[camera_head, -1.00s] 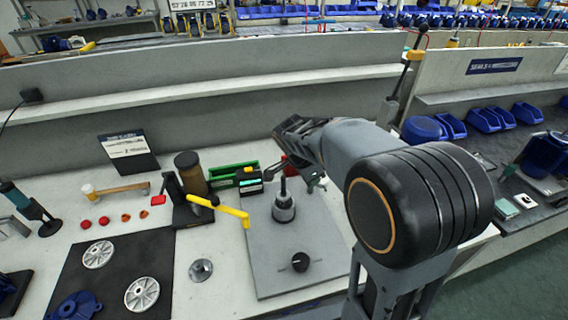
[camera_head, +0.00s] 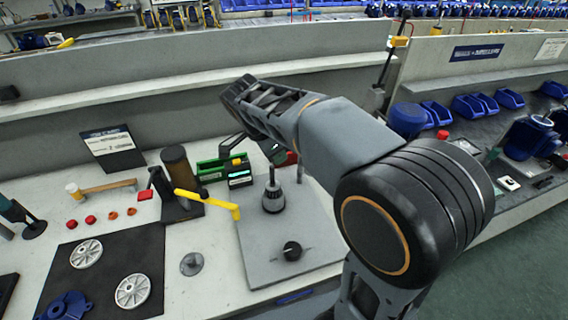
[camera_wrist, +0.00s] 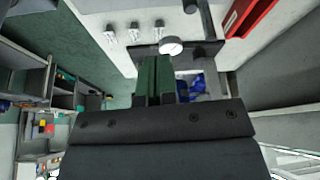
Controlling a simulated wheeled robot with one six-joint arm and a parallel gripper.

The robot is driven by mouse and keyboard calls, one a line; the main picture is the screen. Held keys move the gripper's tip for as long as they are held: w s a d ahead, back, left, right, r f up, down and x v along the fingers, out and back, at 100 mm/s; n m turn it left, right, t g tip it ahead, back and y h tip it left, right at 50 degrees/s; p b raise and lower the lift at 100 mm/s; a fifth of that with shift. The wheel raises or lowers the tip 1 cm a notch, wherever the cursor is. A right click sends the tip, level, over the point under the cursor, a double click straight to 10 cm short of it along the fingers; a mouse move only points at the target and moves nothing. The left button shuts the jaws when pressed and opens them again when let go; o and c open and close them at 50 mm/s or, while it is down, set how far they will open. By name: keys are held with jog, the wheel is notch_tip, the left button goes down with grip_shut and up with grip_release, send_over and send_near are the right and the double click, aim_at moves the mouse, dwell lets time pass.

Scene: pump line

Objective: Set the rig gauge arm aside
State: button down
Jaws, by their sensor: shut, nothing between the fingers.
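The rig's grey base plate (camera_head: 255,265) lies on the bench, with an upright dark-and-silver spindle (camera_head: 273,195) and a black knob (camera_head: 292,251) on it. A thin dark link (camera_head: 231,144) shows above the plate's back edge, partly behind my arm; I cannot tell whether it is the gauge arm. In the wrist view, a round white-faced part (camera_wrist: 171,46) stands by a dark bar, just beyond my fingers; it may be the gauge. My gripper (camera_wrist: 157,60) is shut and empty, its dark green fingers together. My forearm hides the gripper's tips in the head view.
A yellow-handled lever (camera_head: 207,203) on a black stand is left of the plate. A black display box (camera_head: 239,175) and green tray (camera_head: 210,172) stand behind. A mallet (camera_head: 105,187) and dark mat with white wheels (camera_head: 60,260) lie left. Blue bins (camera_head: 468,106) are right.

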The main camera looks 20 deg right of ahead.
jog(key=shift+v, duration=0.85)
jog(key=s+d+f+n+t+y+p, duration=0.1)
jog(key=s+f+n+y, duration=0.1)
jog(key=s+n, duration=0.4)
jog(key=s+d+f+n+t+y+p, duration=0.1)
jog(key=s+d+f+n+y, duration=0.1)
jog(key=s+f+n, duration=0.2)
jog(key=s+n, duration=0.3)
jog(key=n, duration=0.3)
jog(key=shift+d+t+y+p, duration=0.15)
jog(key=shift+t+y+p, duration=0.15)
jog(key=shift+t+p, duration=0.1)
